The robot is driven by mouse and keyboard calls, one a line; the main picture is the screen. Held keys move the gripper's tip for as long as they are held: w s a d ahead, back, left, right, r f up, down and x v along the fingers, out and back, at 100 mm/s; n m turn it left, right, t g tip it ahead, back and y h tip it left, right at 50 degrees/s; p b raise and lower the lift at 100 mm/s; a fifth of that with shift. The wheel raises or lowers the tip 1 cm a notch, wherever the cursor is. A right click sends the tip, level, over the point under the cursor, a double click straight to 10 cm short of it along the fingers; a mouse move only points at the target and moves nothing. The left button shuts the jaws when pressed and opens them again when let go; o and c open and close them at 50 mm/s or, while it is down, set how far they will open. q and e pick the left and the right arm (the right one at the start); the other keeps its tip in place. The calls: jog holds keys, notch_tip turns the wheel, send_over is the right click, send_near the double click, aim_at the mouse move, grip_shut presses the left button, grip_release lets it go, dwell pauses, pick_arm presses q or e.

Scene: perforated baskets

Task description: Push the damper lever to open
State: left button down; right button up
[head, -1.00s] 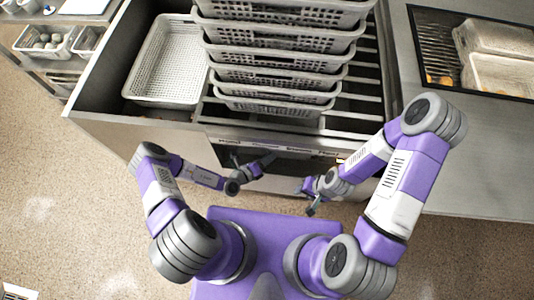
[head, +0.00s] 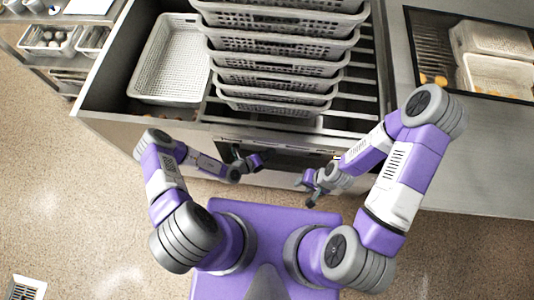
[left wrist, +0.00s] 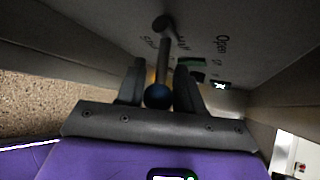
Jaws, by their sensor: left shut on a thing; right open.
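My left gripper (left wrist: 159,88) is shut on the lever, with one dark finger on each side of the rod by the knob. In the head view my left gripper (head: 248,158) is at the front of the metal unit, below the basket stack; the lever cannot be made out there. My right gripper (head: 309,190) is open and empty, lower and to the right.
A counter with a recessed tray area (head: 470,50) is at right.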

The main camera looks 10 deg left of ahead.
pick_arm(q)
jog(key=c, duration=0.9)
grip_release()
jog(key=p+v, duration=0.1)
jog(key=v, duration=0.6)
jog(key=shift+s+a+r, duration=0.1)
jog(key=shift+s+a, duration=0.05)
jog(key=shift+s, duration=0.05)
